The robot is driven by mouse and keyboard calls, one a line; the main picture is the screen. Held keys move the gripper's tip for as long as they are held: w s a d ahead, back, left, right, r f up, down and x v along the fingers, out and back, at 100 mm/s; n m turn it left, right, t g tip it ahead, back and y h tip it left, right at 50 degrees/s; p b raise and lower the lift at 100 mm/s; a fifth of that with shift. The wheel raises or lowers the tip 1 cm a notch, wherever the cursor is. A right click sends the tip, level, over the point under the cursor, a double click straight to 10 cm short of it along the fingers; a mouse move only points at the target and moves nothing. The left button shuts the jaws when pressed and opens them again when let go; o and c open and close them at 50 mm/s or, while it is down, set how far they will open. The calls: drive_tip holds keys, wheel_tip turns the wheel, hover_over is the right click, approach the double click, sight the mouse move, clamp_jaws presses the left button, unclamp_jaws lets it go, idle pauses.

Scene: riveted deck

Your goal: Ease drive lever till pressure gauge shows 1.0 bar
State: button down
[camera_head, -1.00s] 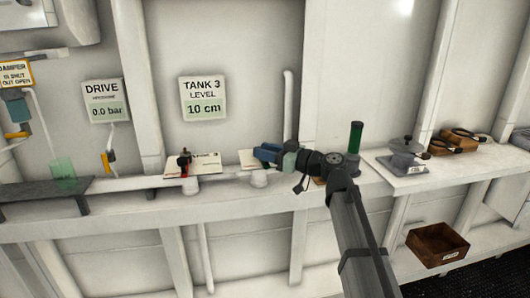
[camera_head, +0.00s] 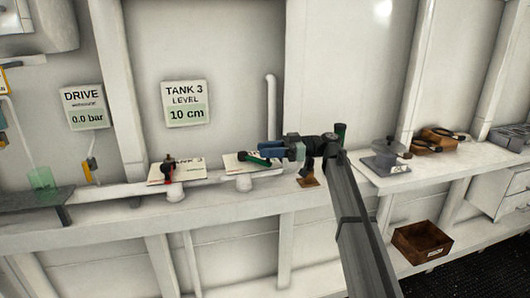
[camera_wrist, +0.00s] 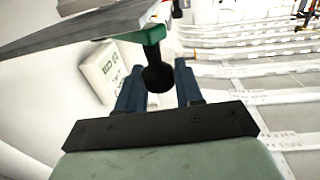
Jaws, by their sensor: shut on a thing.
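The drive gauge (camera_head: 83,108) on the wall reads 0.0 bar. Below it, a small yellow-and-grey lever (camera_head: 91,168) hangs by the wall. My gripper (camera_head: 268,152) is well to its right, at a labelled white plate (camera_head: 236,163). It is shut on a green handle (camera_head: 251,158) lying slantwise over that plate. In the wrist view, a green piece (camera_wrist: 147,36) with a black knob (camera_wrist: 157,76) shows between the blue fingers (camera_wrist: 158,88). The exact contact is hard to see. A red-and-black valve lever (camera_head: 168,171) stands on another plate to the left.
The Tank 3 level sign (camera_head: 185,104) reads 10 cm. A translucent green cup (camera_head: 42,181) stands far left. A brown block (camera_head: 309,181) lies below my gripper. A grey device (camera_head: 386,157) and brown holders (camera_head: 438,138) stand on the right bench; an open brown box (camera_head: 422,242) sits below.

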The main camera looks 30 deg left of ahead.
drive_tip(key=shift+w, duration=0.2)
idle(0.4)
drive_tip(key=c, duration=0.8)
unclamp_jaws()
drive_tip(key=shift+c, duration=0.2)
drive_tip(key=shift+w, duration=0.1)
drive_tip(key=v, duration=1.3)
drive_tip(key=shift+w+d, duration=0.15)
drive_tip(key=shift+w, duration=0.2)
